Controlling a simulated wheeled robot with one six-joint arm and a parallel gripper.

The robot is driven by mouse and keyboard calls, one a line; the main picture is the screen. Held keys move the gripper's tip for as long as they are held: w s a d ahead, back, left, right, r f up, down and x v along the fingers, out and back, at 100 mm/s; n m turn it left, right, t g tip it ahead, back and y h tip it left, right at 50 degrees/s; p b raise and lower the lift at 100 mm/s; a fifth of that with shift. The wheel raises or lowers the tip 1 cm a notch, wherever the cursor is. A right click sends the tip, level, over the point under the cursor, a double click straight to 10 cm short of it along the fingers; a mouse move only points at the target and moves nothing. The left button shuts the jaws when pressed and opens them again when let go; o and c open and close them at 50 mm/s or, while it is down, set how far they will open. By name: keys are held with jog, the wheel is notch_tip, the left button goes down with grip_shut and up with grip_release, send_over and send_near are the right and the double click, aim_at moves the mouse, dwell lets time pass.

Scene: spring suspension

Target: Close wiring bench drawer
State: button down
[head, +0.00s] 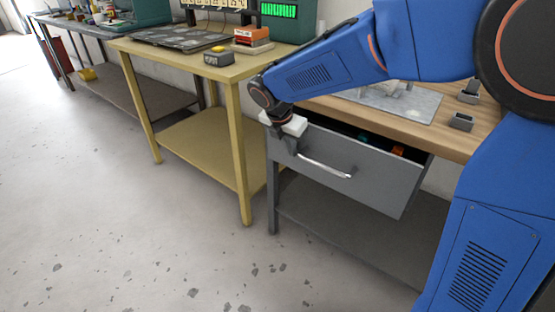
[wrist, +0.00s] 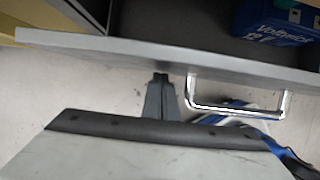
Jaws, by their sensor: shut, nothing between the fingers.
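The grey wiring bench drawer (head: 350,165) stands partly pulled out under a wooden-topped bench, with a dark gap showing its inside. Its silver handle (head: 325,167) is on the front face; it also shows in the wrist view (wrist: 236,108). My gripper (head: 288,148) is at the left part of the drawer front, to the left of the handle. In the wrist view my gripper (wrist: 161,78) is shut and empty, with its tips close to the drawer's front panel (wrist: 150,55). I cannot tell whether the tips touch the panel.
A blue box (wrist: 275,20) and other small items lie inside the drawer. The wooden bench top (head: 400,118) bears a grey mat and small holders. A yellow bench (head: 238,75) stands to the left. The floor (head: 150,240) in front is clear.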

jog(key=w+d, duration=0.1)
jog(key=w, duration=0.1)
jog(key=w+d, duration=0.2)
jog(key=shift+d, duration=0.1)
jog(key=shift+w+d, duration=0.2)
jog(key=shift+w, duration=0.2)
jog(key=shift+r, duration=0.15)
